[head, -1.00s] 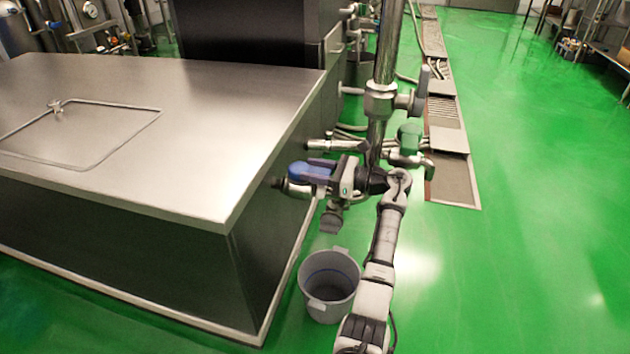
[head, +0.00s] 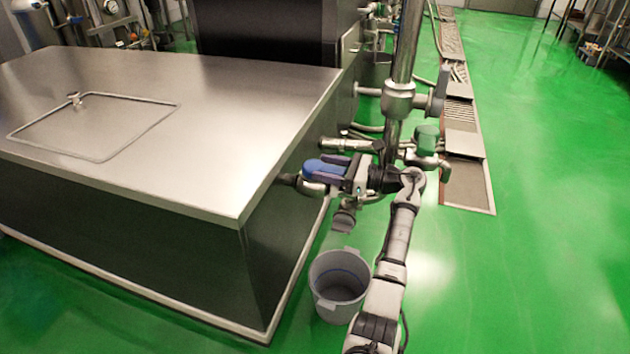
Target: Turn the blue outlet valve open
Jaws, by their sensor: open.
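The blue outlet valve handle (head: 323,170) sits on a steel pipe stub at the right end of the steel tank (head: 205,205). My gripper (head: 322,170) is at the handle, reaching in from the right. Its dark fingers are spread, one seen above and one below the blue handle. The handle lies between them, roughly crosswise in the picture. Whether either finger touches it I cannot tell. Part of the valve body is hidden behind my gripper.
A grey bucket (head: 339,285) stands on the green floor below the valve outlet. A vertical steel pipe (head: 407,45) rises just behind my wrist. A green-handled valve (head: 427,140) is to its right.

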